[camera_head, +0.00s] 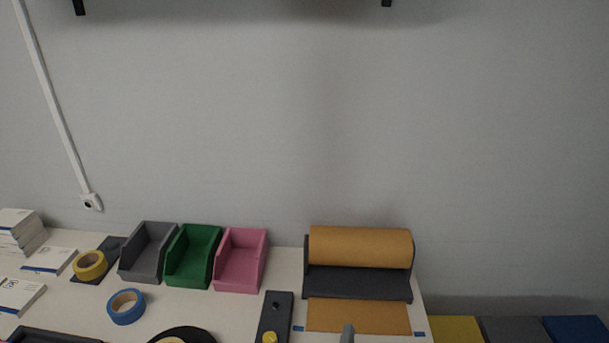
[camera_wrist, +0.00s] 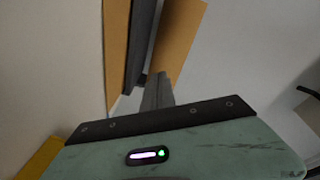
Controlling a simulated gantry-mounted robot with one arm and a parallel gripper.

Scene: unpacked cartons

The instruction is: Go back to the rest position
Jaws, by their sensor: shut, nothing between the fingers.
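My gripper (camera_wrist: 157,92) is shut with nothing between its fingers. In the head view a small grey tip (camera_head: 348,334), which looks like part of my gripper, shows at the bottom edge in front of the brown paper sheet (camera_head: 380,316). The rest of my arm is out of that view. I cannot tell how far the fingers are from the dispenser.
The white table (camera_head: 205,308) holds grey (camera_head: 140,262), green (camera_head: 190,268) and pink (camera_head: 240,272) bins, a paper roll (camera_head: 360,246) in its dispenser, blue tape (camera_head: 126,307), yellow tape (camera_head: 89,265) and white boxes (camera_head: 18,295). Coloured blocks (camera_head: 512,329) stand right of the table.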

